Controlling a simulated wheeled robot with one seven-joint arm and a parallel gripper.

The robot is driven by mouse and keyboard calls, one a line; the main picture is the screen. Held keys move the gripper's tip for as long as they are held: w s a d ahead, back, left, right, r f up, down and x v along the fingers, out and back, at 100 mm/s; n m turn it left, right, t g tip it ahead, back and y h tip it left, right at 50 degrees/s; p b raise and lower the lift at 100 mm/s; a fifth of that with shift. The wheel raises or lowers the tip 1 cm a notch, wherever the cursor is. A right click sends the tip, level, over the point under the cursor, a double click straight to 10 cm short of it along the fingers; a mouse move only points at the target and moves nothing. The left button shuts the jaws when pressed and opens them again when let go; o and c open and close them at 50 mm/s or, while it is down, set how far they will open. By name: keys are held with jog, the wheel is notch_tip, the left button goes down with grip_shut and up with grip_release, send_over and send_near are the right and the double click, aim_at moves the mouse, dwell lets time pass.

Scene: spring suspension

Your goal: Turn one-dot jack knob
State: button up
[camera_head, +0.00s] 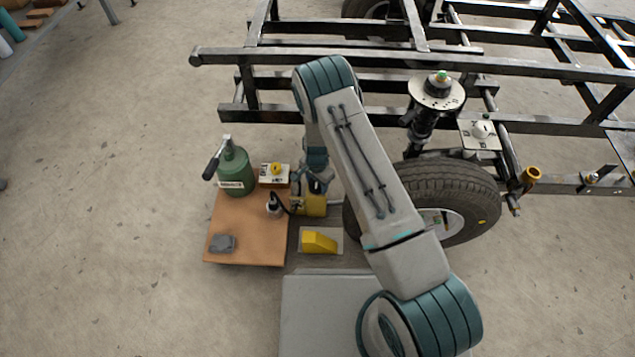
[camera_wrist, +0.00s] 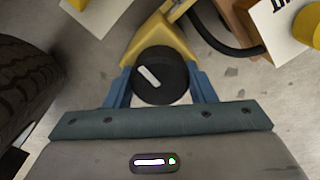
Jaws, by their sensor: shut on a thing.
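The white bar is slanted. My gripper (camera_wrist: 161,78) has its two blue fingers shut on the knob, one on each side. I cannot make out a dot mark on the knob. In the head view the yellow jack (camera_head: 316,207) stands on the floor beside the wheel, and my gripper (camera_head: 314,184) is over it.
A yellow wedge (camera_head: 319,241) lies in front. The tire (camera_head: 458,185) and frame (camera_head: 365,63) are close on the right and behind.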

jog(key=o, duration=1)
notch_tip(320, 180, up, 14)
jog(key=p, duration=0.5)
jog(key=shift+f, duration=0.1)
